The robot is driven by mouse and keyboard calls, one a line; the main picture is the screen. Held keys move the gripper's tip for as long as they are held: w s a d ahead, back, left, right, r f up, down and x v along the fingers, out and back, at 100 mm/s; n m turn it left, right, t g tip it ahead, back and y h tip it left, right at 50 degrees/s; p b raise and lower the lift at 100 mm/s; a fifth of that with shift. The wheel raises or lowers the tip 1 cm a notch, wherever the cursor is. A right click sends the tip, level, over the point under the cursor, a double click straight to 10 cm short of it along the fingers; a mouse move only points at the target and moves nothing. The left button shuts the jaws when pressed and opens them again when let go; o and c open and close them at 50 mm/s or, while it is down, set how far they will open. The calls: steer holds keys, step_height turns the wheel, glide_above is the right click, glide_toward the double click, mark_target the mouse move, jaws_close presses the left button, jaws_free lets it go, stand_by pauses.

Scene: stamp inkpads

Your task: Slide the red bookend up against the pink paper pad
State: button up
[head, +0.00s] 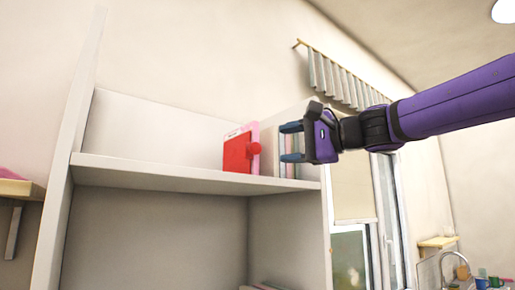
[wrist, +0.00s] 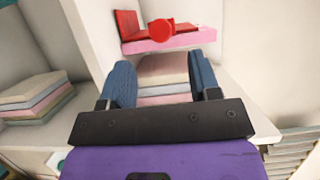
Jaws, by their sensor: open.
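The red bookend (head: 237,155) stands upright on the shelf board in the head view, with a round red knob on its right side. The pink paper pad (head: 254,132) shows as a pink edge above and right of it. In the wrist view the bookend with its knob (wrist: 162,30) is at the top, and the pink pad (wrist: 172,41) is a strip just below it. I cannot tell whether they touch. My gripper (head: 291,142) is open, right of both in the head view. In the wrist view its blue fingers (wrist: 162,82) are apart, short of the pink strip.
Pale pads or books (wrist: 163,68) show between and beyond my fingers. Another stack of pads (wrist: 36,96) lies at the left of the wrist view. The shelf board (head: 150,172) is bare left of the bookend. A side panel (head: 70,150) closes its left end.

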mark_target(258, 148)
steer(key=x, duration=0.8)
steer(key=shift+w+a, duration=0.15)
steer(key=shift+a, duration=0.05)
